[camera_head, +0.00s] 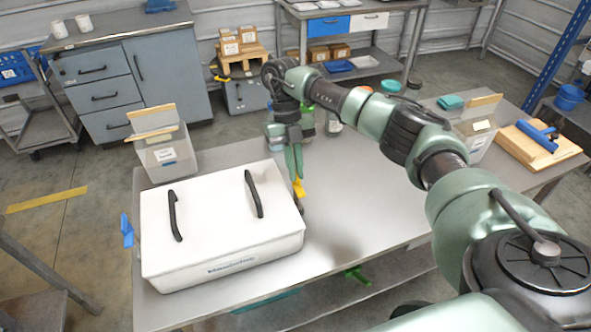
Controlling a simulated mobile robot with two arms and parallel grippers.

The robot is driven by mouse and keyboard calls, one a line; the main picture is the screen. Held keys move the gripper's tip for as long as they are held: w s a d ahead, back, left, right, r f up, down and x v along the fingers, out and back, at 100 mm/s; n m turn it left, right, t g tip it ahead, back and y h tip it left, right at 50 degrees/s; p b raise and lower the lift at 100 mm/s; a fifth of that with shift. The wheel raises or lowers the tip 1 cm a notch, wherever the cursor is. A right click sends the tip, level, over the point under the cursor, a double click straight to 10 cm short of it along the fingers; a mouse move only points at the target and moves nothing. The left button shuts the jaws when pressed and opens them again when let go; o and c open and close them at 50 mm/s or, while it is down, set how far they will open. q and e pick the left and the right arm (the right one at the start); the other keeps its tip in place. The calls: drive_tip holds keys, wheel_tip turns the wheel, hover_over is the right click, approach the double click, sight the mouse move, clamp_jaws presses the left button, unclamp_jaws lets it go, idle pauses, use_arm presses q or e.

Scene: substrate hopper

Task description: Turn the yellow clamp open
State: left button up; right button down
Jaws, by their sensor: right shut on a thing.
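The yellow clamp (298,188) is on the right side of the white hopper box (210,222), near its back right corner. My right gripper (297,178) reaches down from the arm above and is shut on the yellow clamp. The fingers hide part of the clamp, so its exact angle is hard to tell. The white lid carries two black handles and looks seated on the box. A blue clamp (127,231) sits on the left side of the box. My left gripper is not in view.
A clear bin (165,153) stands behind the box on the metal table (345,215). Another bin (478,130) and a wooden board with a blue tool (540,143) are at the right. The table right of the box is clear. A green object (357,275) is below the front edge.

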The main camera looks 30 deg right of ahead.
drive_tip(key=shift+w+r, duration=0.1)
idle(0.4)
drive_tip(key=c, duration=1.6)
unclamp_jaws()
drive_tip(key=shift+o, duration=0.2)
drive_tip(key=shift+w+r, duration=0.2)
drive_tip(key=shift+r, duration=0.2)
drive_tip(key=v, duration=0.6)
drive_tip(key=shift+r, duration=0.45)
drive_tip(key=shift+w, duration=0.1)
